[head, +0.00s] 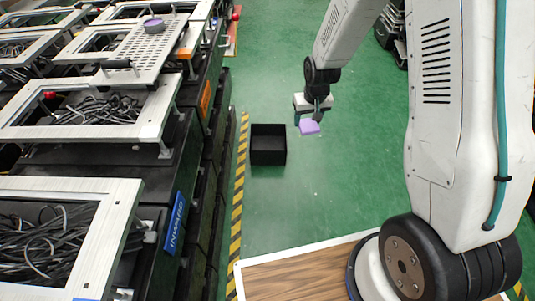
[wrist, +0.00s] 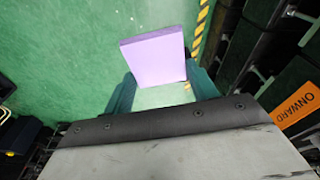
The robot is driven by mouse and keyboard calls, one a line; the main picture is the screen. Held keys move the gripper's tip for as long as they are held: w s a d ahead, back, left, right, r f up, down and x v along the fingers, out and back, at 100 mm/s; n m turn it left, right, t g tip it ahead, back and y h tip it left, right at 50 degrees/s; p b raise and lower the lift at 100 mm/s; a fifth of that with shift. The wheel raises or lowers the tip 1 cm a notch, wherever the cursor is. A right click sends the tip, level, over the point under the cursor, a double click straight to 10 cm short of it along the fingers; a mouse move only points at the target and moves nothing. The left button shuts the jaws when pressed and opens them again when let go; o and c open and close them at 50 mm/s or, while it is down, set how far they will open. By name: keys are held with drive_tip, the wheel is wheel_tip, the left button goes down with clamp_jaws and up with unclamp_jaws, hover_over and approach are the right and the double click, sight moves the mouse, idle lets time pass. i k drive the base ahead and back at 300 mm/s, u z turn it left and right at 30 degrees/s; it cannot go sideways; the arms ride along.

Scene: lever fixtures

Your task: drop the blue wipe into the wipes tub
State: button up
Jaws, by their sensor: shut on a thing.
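My gripper (head: 312,116) is shut on a flat lilac block (head: 309,127), the only thing here like the wipe, though it looks purple rather than blue. In the wrist view the lilac block (wrist: 155,57) sits between the teal fingers of my gripper (wrist: 163,88) and sticks out past them. A black open-topped box (head: 268,129), likely the tub, stands on the green floor. It is to the left of my gripper and a little lower in the head view. The held block is apart from the box, above the floor. The box looks empty inside.
Workbenches with metal frames (head: 85,110) and dark cables line the left side. A perforated plate (head: 150,48) there carries a small purple round thing (head: 153,25). A yellow-black floor stripe (head: 238,185) runs between benches and box. The green floor around the box is clear.

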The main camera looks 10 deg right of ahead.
sight(271, 148)
drive_tip(key=z, duration=0.6)
drive_tip(key=i, duration=1.2)
drive_tip(key=u, duration=0.65)
drive_tip(key=i, duration=0.65)
drive_tip(key=u, duration=0.65)
